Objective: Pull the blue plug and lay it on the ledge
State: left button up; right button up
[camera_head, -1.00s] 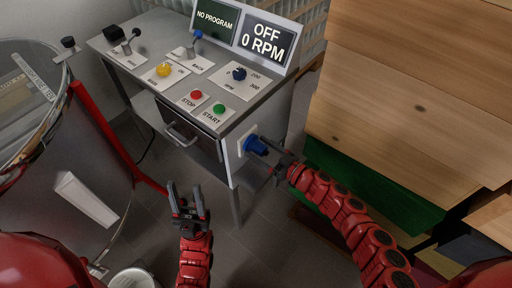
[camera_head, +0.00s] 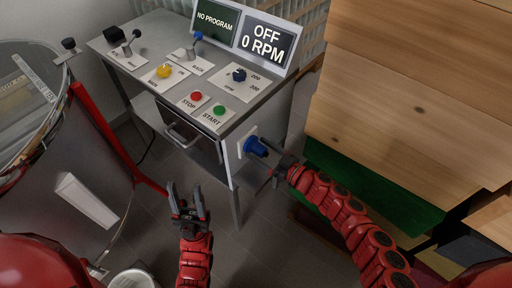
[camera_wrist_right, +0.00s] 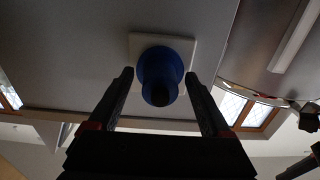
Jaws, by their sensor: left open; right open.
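The blue plug (camera_head: 256,146) sits in a white socket plate (camera_head: 240,141) on the right side of the control desk. It also shows in the right wrist view (camera_wrist_right: 160,72), on its pale plate. My right gripper (camera_head: 276,164) is open, just right of the plug. In the right wrist view its two fingers (camera_wrist_right: 162,98) stand on either side of the plug's near end, with gaps on both sides. My left gripper (camera_head: 187,203) is open and empty, pointing up in front of the desk. I cannot tell which surface is the ledge.
The desk (camera_head: 150,88) carries levers, a yellow knob, STOP and START buttons and a display reading OFF 0 RPM (camera_head: 267,41). A large tank (camera_head: 60,150) stands at left. Wooden boxes (camera_head: 410,100) above a green one (camera_head: 365,185) stand close to my right arm.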

aim_at(264, 154)
dwell(0.3)
grip_shut()
dwell(0.3)
jog(key=shift+s+d, duration=0.1)
jog(key=shift+p+v, duration=1.35)
jog(key=shift+v, duration=1.35)
jog(key=shift+d, duration=0.1)
jog(key=shift+s, duration=0.15)
